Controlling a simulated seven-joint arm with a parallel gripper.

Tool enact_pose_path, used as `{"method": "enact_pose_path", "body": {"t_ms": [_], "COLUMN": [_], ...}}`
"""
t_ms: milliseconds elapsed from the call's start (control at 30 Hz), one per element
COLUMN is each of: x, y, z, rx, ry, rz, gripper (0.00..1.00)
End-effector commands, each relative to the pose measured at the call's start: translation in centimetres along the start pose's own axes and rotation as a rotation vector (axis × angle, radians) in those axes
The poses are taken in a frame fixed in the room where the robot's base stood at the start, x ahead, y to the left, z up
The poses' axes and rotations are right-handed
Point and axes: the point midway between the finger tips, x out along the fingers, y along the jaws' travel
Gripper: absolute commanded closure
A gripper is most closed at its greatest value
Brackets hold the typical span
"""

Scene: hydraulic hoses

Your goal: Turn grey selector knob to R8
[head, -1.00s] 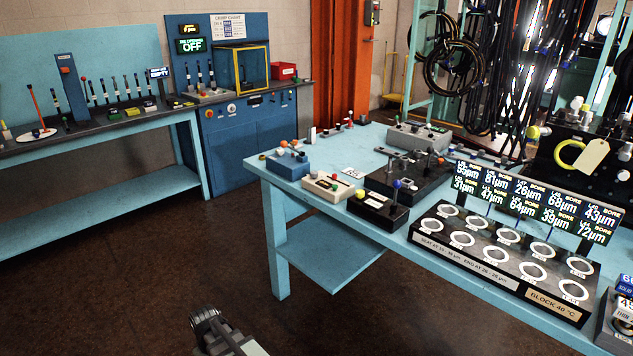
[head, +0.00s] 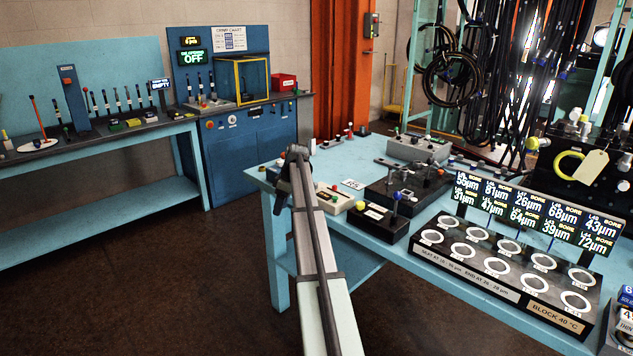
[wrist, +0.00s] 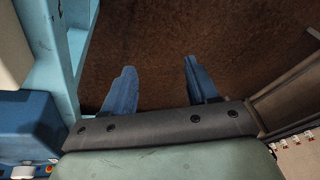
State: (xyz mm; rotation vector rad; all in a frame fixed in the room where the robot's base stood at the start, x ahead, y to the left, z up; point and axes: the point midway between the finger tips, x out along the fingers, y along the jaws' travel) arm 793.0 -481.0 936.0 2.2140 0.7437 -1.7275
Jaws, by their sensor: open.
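A pale grey-white round knob (head: 232,119) sits on the front of the blue cabinet (head: 250,155) at the back, right of an orange knob (head: 210,124). It is too small to read its setting, and I cannot tell for sure that it is the selector. In the wrist view my gripper (wrist: 158,68) is open and empty, its two blue fingers apart above brown floor. A blue surface (wrist: 25,125) with a pale round part (wrist: 22,171) and a small red button shows at lower left there. In the head view the gripper itself is not clearly seen beyond my arm's end.
The light-blue workbench (head: 330,160) carries a black box with yellow and blue knobs (head: 380,215) and a ring block with displays (head: 510,265). A second bench (head: 100,145) stands at left. Brown floor between the benches is clear.

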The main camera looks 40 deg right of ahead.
Motion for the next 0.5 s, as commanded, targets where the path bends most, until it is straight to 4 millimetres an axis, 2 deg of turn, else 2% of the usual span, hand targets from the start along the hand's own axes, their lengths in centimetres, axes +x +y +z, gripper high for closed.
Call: {"method": "enact_pose_path", "body": {"t_ms": [33, 200, 300, 400, 500], "x": [-3.6, -13.0, -17.4, -20.4, -22.0], "y": [3.1, 8.5, 10.4, 11.5, 12.0], "z": [0.9, 4.6, 6.6, 8.0, 8.9], "rx": [-0.026, -0.135, -0.188, -0.226, -0.248], "ry": [0.016, 0.06, 0.078, 0.09, 0.096], "rz": [0.008, 0.02, 0.028, 0.034, 0.038], "gripper": [0.42, 0.42, 0.42, 0.42, 0.42]}}
